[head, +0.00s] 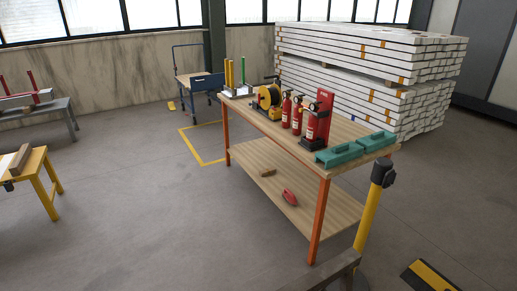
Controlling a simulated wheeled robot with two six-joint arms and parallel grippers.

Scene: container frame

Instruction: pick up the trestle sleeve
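I cannot single out the trestle sleeve with certainty. A yellow trestle-like stand (47,191) at the left edge carries a light board with a pale piece (15,162) lying across its top, cut off by the picture's edge. Behind it, a grey bench (55,110) bears a red frame-like piece (40,97) with upright posts. Neither of my grippers shows in the head view, so their state and what they hold are hidden.
A wooden workbench with orange legs (316,222) stands in the middle, carrying red extinguishers (297,115), a yellow reel (268,97) and teal cases (340,153). A yellow post (368,212) stands at its near right corner. Stacked white beams (365,75) stand behind. Left-centre floor is clear.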

